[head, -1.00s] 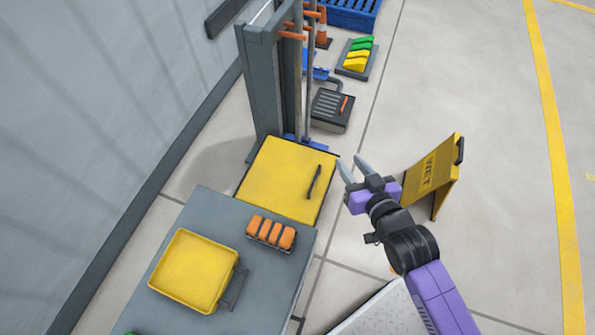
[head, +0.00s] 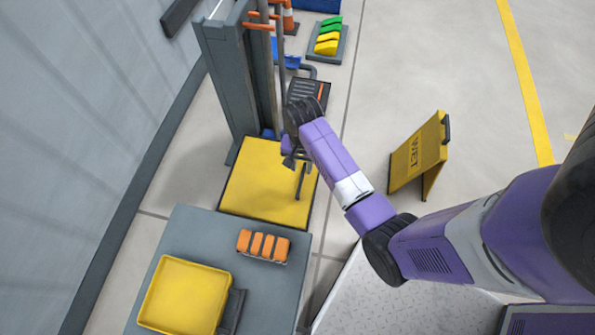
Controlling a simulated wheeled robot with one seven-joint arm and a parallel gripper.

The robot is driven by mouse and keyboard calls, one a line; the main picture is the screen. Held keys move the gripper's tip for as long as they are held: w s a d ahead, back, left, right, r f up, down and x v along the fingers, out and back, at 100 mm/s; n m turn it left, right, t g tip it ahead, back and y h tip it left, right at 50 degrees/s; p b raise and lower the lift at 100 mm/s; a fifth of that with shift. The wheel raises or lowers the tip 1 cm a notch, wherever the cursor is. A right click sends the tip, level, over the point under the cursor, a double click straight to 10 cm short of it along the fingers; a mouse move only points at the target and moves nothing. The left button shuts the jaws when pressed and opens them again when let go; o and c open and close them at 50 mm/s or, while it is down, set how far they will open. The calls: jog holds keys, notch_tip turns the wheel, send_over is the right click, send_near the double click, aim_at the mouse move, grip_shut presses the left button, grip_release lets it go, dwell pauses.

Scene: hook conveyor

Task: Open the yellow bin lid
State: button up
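The yellow bin lid (head: 250,185) lies flat and closed on its bin, between the grey table and the grey post. A dark bar handle (head: 300,183) runs along the lid's right side. My gripper (head: 297,164) is over the right part of the lid, at the far end of the handle in the picture. Its dark fingers look apart, and I see no grip on the handle. My wrist and forearm hide the lid's far right corner. Whether the fingers touch the handle is unclear.
The grey table (head: 210,235) in front holds a yellow tray (head: 183,293) and a rack of orange pieces (head: 263,244). The grey post (head: 232,85) stands behind the lid. A yellow wet-floor sign (head: 418,155) stands to the right, with free floor around it.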

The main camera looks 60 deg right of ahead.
aim_at(302, 179)
notch_tip(302, 179, down, 8)
jog(key=shift+r+b, duration=0.2)
jog(key=shift+b, duration=0.9)
grip_shut()
dwell(0.7)
